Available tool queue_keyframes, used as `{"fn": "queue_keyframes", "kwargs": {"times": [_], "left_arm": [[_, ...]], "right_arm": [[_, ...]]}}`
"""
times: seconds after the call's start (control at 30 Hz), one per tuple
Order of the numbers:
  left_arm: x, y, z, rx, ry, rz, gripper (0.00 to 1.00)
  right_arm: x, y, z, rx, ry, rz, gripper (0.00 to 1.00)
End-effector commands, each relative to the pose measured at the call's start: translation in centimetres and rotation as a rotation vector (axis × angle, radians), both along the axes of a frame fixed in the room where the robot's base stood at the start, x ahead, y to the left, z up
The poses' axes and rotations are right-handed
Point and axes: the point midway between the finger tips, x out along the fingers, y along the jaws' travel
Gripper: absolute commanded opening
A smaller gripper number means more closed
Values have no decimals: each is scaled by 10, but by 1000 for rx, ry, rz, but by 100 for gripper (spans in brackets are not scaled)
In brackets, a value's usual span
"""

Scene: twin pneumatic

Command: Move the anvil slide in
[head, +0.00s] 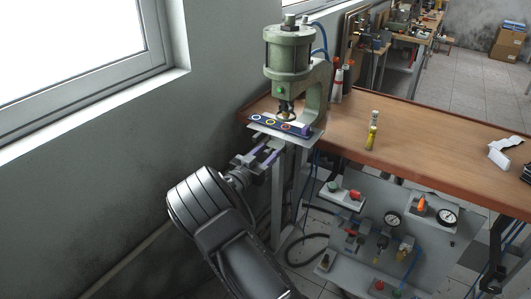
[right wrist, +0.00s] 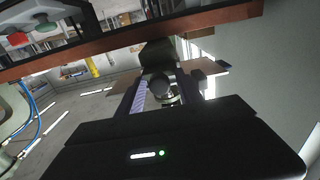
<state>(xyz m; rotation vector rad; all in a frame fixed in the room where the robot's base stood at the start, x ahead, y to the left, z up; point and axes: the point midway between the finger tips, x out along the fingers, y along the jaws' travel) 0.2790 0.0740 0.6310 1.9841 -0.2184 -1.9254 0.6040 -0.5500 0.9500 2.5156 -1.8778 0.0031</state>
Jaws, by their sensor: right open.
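The anvil slide (head: 269,121) is a blue bar with coloured rings on top, under the ram of a green pneumatic press (head: 289,57) in the head view. A pale metal plate (head: 262,131) lies at its near side. My right gripper (head: 262,154) is open just below and in front of this plate. In the right wrist view, a dark round knob-like part (right wrist: 163,85) shows between the fingers of my right gripper (right wrist: 172,88). I cannot tell whether the fingers touch it. My left gripper is not in view.
The press stands at the left end of a wooden bench (head: 420,147). A wall with a window (head: 75,45) is at the left.

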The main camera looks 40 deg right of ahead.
Motion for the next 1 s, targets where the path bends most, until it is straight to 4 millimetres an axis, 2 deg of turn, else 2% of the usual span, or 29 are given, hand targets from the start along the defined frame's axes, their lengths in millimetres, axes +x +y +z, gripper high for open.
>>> {"fn": "queue_keyframes", "kwargs": {"times": [0.17,0.5,0.67,1.0], "left_arm": [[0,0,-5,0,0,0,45],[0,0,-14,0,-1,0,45],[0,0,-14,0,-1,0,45],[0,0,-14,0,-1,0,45]], "right_arm": [[-4,15,-1,2,0,0,46],[-16,69,-1,1,0,8,46],[-18,77,0,0,1,8,46],[-18,77,0,0,0,9,46]]}}
